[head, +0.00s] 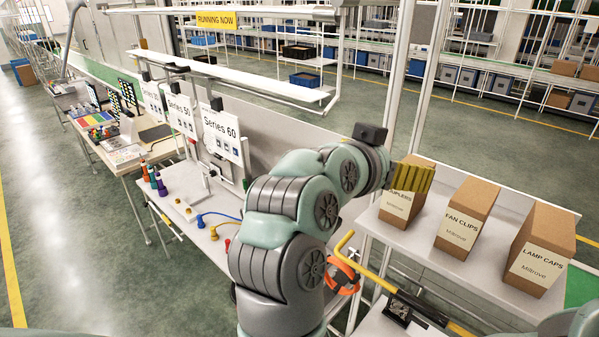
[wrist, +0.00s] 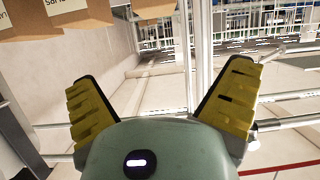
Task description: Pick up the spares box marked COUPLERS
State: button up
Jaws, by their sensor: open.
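The spares box marked COUPLERS (head: 396,208) is a brown carton with a cream label, upright on the white shelf at the right of the head view. Its upper part and the start of its label are partly hidden by my gripper (head: 411,175). My gripper's yellow fingers overlap the box's top in that view; I cannot tell whether they touch it. In the wrist view, my gripper (wrist: 165,88) is open, with nothing held between its fingers.
The FAN CLIPS box (head: 467,217) and LAMP CAPS box (head: 540,248) stand to the right on the same shelf (head: 425,239). A white upright post (wrist: 202,45) shows beyond the fingers. Brown cartons (wrist: 75,17) edge the wrist view's top left.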

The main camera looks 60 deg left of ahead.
aim_at(407, 191)
jog(key=shift+g, duration=0.3)
jog(key=b+x, duration=0.1)
jog(key=x, duration=0.5)
jog(key=b+x, duration=0.1)
jog(key=x, duration=0.3)
jog(key=shift+d+f+b, duration=0.3)
jog(key=shift+f+b, duration=0.05)
jog(key=shift+f, duration=0.1)
jog(key=w+f+b, duration=0.2)
jog(key=w, duration=0.1)
jog(key=shift+a+f, duration=0.25)
jog(key=shift+a, duration=0.15)
jog(key=shift+w+a+f, duration=0.1)
jog(key=shift+w+a, duration=0.15)
jog(key=shift+w, duration=0.4)
jog(key=shift+c, duration=0.3)
jog(key=c, duration=1.3)
